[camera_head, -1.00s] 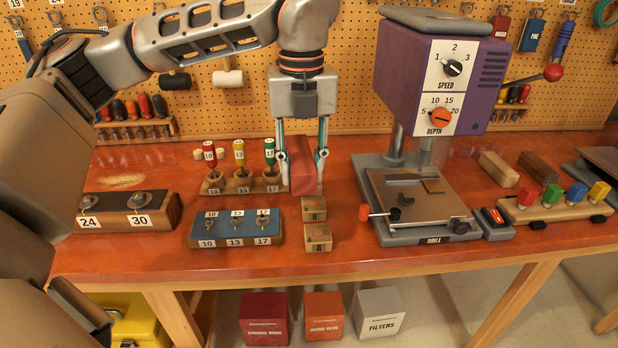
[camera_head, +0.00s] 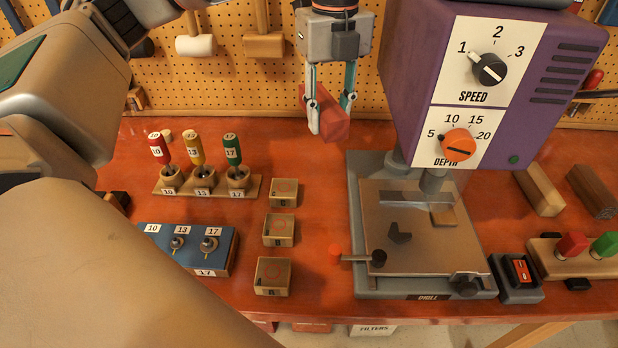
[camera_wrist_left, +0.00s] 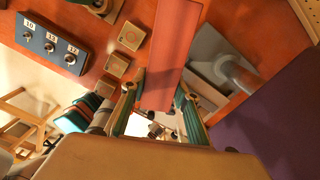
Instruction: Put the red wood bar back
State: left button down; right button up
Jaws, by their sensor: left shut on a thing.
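The red wood bar (camera_head: 324,113) is held in my left gripper (camera_head: 331,106), above the back of the bench and left of the purple drill press. The fingers are shut on it, one on each side. In the left wrist view the red wood bar (camera_wrist_left: 172,50) stretches away from the left gripper (camera_wrist_left: 157,92), tilted slightly. Right of the drill press, a tan wood bar (camera_head: 539,190) and a dark brown wood bar (camera_head: 592,191) lie on the bench. My right gripper is not in view.
The purple drill press (camera_head: 430,80) stands close right of the held bar, over its grey base (camera_head: 365,280). Three small wooden boxes (camera_head: 283,193) form a column left of it. A screwdriver rack (camera_head: 205,187) and blue block (camera_head: 215,245) stand further left.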

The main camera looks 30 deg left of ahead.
aim_at(324, 197)
pick_arm(q)
notch_tip(324, 197, down, 18)
jog(key=shift+f, duration=0.1)
dwell(0.4)
jog(key=shift+f, duration=0.1)
jog(key=c, duration=1.9)
grip_release()
jog(key=shift+s+f, duration=0.1)
jog(key=o, duration=0.4)
